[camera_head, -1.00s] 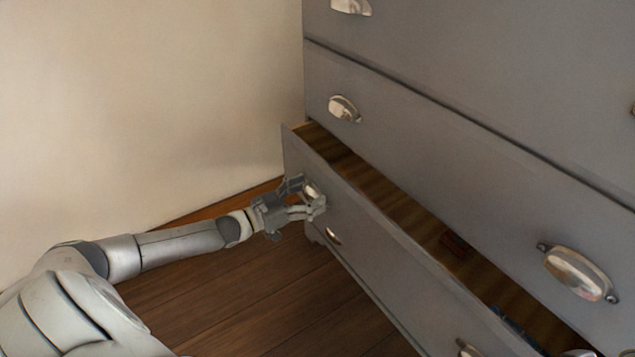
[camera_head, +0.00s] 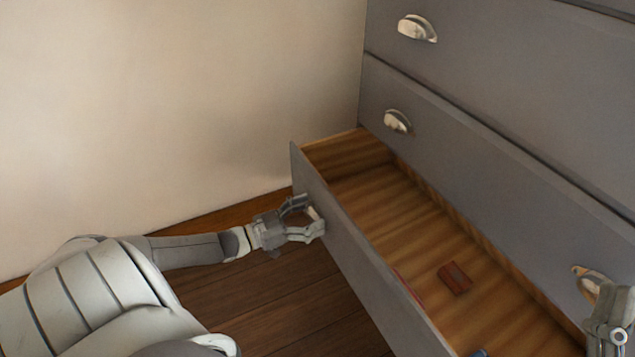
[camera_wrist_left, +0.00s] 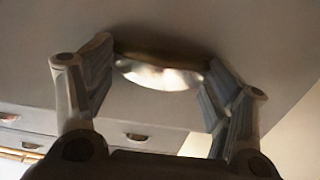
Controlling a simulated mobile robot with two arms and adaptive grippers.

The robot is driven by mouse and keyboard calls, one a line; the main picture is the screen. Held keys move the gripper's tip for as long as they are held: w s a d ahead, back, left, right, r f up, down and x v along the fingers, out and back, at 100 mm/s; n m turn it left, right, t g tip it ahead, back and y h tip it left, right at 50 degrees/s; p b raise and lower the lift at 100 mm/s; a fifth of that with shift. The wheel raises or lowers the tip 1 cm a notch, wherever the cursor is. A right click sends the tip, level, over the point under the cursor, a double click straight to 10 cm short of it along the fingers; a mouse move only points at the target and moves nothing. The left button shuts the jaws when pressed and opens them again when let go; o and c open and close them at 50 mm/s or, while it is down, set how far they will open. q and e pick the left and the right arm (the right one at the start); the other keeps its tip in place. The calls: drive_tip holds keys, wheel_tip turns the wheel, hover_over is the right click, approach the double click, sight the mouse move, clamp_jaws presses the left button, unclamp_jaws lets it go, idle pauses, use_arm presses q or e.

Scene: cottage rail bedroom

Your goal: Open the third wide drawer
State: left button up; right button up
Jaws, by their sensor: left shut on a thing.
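The grey wide drawer (camera_head: 365,270) is pulled well out of the dresser, and its wooden inside shows. My left gripper (camera_head: 314,219) is at the left end of the drawer front, shut on the metal cup handle there. In the left wrist view the handle (camera_wrist_left: 160,76) sits between the two fingers, against the grey front. Part of my right gripper (camera_head: 607,322) shows at the right edge, near a handle (camera_head: 592,280) of the drawer above. Its fingers are not clear.
A small reddish-brown box (camera_head: 455,278) lies in the drawer, with a blue item (camera_head: 480,352) partly in view. The closed drawer above has a cup handle (camera_head: 398,122). A beige wall (camera_head: 180,100) stands behind; wooden floor (camera_head: 260,300) is clear before the drawer.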

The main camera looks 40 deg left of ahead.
use_arm(q)
drive_tip(key=shift+p+v, duration=0.35)
drive_tip(key=shift+v, duration=0.75)
use_arm(e)
drive_tip(key=shift+w+f+g+h, duration=0.15)
drive_tip(key=shift+w+f+g, duration=0.25)
drive_tip(key=shift+f, duration=0.25)
drive_tip(key=shift+w+f+g+h, duration=0.1)
drive_tip(key=shift+w+f+g, duration=0.2)
drive_tip(key=shift+f+g, duration=0.3)
drive_tip(key=shift+w+f+g+h, duration=0.15)
drive_tip(key=shift+w+f+g, duration=0.25)
drive_tip(key=shift+f, duration=0.25)
use_arm(q)
drive_tip(key=o, duration=1.2)
use_arm(e)
drive_tip(key=shift+a, duration=0.1)
drive_tip(key=shift+s, duration=0.1)
use_arm(q)
drive_tip(key=v, duration=1.2)
drive_tip(key=shift+f, duration=0.1)
